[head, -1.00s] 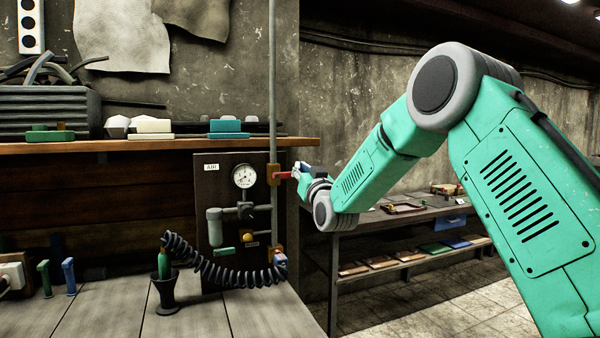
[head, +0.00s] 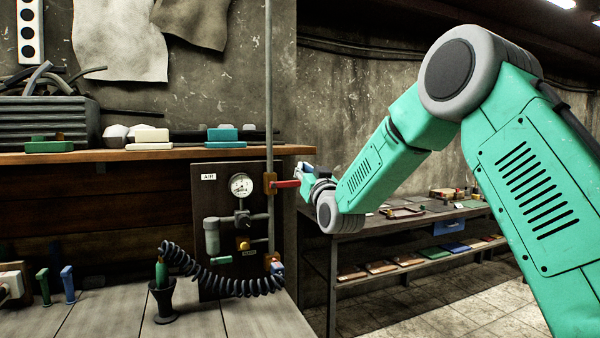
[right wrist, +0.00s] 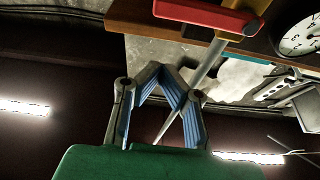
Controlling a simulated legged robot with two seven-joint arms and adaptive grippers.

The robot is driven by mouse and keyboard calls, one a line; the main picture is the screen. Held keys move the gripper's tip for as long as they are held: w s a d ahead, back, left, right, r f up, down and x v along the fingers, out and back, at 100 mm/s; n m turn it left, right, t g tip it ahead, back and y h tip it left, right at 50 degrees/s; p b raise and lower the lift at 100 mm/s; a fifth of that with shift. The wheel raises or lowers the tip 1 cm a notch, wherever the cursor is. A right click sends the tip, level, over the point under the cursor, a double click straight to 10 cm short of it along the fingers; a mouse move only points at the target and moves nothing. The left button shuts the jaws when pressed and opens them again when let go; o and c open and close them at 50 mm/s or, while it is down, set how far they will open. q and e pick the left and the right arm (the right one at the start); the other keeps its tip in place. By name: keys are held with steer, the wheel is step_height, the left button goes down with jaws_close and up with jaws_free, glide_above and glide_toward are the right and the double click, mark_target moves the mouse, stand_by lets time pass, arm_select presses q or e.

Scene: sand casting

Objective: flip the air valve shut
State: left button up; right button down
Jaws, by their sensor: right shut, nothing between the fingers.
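The air valve's red lever (head: 287,184) points right, across the upright pipe, from its orange body (head: 270,184) beside the round gauge. My right gripper (head: 304,171) is at the lever's outer end, slightly above it, and shut with nothing held. In the right wrist view its blue-padded fingers (right wrist: 163,70) meet at the tips, and the red lever (right wrist: 205,13) lies just beyond them, with a visible gap. The valve's yellow-orange body (right wrist: 252,22) shows there too. I cannot tell whether any part of the gripper touches the lever. My left gripper is out of view.
The dark air panel (head: 205,195) carries a gauge (head: 241,186), fittings and a coiled black hose (head: 222,285). A wooden shelf (head: 170,153) with blocks runs above the grey bench (head: 110,310). A side table (head: 345,238) stands behind my right arm.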

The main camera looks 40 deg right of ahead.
steer(key=v, duration=0.6)
steer(key=shift+s+a+b, duration=0.15)
steer(key=shift+a+b, duration=0.1)
steer(key=shift+b, duration=0.2)
steer(key=shift+d+f, duration=0.1)
steer(key=shift+f, duration=0.05)
